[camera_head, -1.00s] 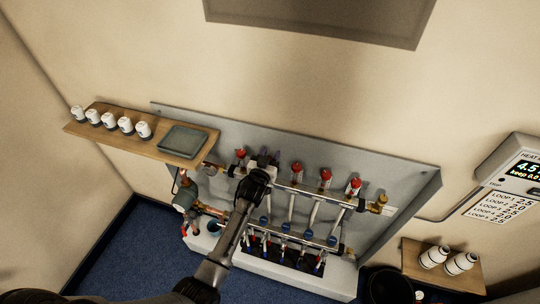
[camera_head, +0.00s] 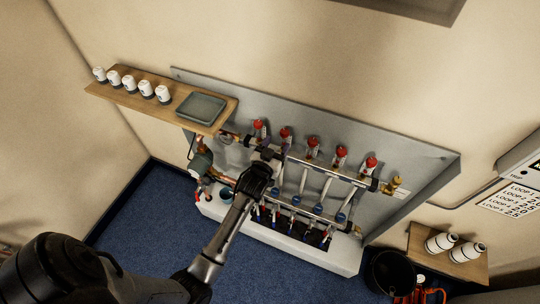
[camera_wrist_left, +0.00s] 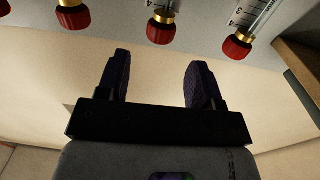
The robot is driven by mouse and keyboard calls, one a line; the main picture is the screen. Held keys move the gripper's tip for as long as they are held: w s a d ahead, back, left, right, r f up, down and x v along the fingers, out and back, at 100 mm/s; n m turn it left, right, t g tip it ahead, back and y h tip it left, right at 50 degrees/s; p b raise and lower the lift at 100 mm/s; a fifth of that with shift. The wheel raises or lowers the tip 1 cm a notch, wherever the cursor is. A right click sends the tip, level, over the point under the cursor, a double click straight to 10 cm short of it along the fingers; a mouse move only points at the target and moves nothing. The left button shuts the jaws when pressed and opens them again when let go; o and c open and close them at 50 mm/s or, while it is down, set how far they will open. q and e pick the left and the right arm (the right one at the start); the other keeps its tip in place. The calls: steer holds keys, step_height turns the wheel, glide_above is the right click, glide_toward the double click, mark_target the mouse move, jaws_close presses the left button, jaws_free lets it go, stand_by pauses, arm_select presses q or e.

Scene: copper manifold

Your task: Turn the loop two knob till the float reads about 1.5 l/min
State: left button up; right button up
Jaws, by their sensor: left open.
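A row of several red-capped flow knobs runs along the upper copper manifold. The second from the left (camera_head: 285,133) is presumably the loop two knob; no loop label on it is readable. My left gripper (camera_head: 268,154) is open and empty, just below and left of that knob and apart from it. Two of these have partly visible scale tubes; no float reading is legible. My right gripper is not in view.
A wooden shelf (camera_head: 138,102) with several white bottles and a grey tray (camera_head: 201,107) is at upper left. A small shelf with two white bottles (camera_head: 440,243) and a black bucket (camera_head: 391,272) are at lower right. Blue floor (camera_head: 130,225) is clear in front.

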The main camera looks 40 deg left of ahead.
arm_select(q)
steer(key=shift+v, duration=2.5)
step_height(320, 180, down, 5)
steer(key=s+g, duration=0.1)
steer(key=g, duration=0.3)
steer(key=s+d+r+m+g+h, duration=0.2)
steer(key=s+d+g+h, duration=0.1)
steer(key=s+d, duration=0.4)
steer(key=s+d+r+m+g+h, duration=0.1)
steer(key=s+d+m+g+h, duration=0.2)
steer(key=s, duration=0.6)
steer(key=s+d+f+g, duration=0.2)
steer(key=s+f+g, duration=0.25)
steer(key=s, duration=0.75)
step_height(320, 180, up, 22)
steer(key=w+t+p, duration=0.1)
steer(key=p, duration=2.1)
steer(key=shift+d+m, duration=0.25)
steer(key=shift+m, duration=0.15)
